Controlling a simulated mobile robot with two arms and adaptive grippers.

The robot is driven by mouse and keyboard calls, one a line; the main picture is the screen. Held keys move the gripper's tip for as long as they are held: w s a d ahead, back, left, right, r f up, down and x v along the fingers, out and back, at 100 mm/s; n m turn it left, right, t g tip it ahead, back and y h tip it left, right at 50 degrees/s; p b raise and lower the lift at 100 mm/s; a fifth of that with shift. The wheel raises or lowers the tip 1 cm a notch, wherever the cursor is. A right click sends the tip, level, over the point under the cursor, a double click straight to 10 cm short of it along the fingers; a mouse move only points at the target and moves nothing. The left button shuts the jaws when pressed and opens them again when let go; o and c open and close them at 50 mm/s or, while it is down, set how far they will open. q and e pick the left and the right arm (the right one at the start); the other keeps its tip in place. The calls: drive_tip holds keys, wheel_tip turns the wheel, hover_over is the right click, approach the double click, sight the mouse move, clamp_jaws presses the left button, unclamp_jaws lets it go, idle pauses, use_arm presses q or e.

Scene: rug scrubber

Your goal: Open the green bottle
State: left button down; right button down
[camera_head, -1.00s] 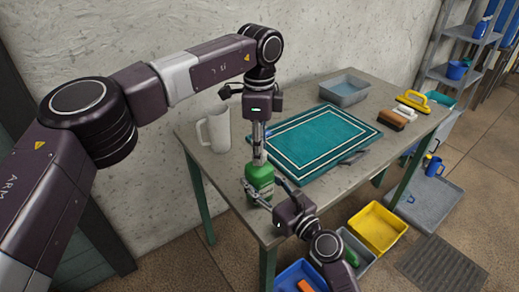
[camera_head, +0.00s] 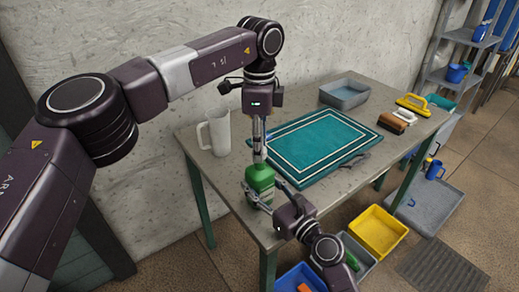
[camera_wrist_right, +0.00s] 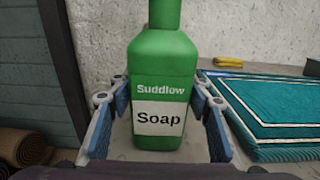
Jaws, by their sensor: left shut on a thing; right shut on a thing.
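The green bottle (camera_head: 260,180) stands upright on the grey table near its front left edge. In the right wrist view the bottle (camera_wrist_right: 162,75) has a label reading "Suddlow Soap". My right gripper (camera_head: 262,194) is shut on the bottle's body from the front right, with a blue-padded finger on each side. My left gripper (camera_head: 259,155) comes down from above and is shut at the bottle's top. The cap is hidden between its fingers in the head view and lies above the frame in the right wrist view.
A teal rug (camera_head: 320,146) lies right of the bottle. A white jug (camera_head: 217,133) stands behind left, a grey basin (camera_head: 345,93) at the back. Brushes (camera_head: 404,116) sit at the far right. Yellow (camera_head: 378,231) and blue (camera_head: 300,277) bins stand on the floor.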

use_arm(q)
drive_tip(key=shift+r, duration=0.15)
drive_tip(key=shift+s+r, duration=0.1)
drive_tip(key=shift+r, duration=1.85)
use_arm(e)
drive_tip(key=c, duration=0.9)
unclamp_jaws()
drive_tip(key=shift+c, duration=0.2)
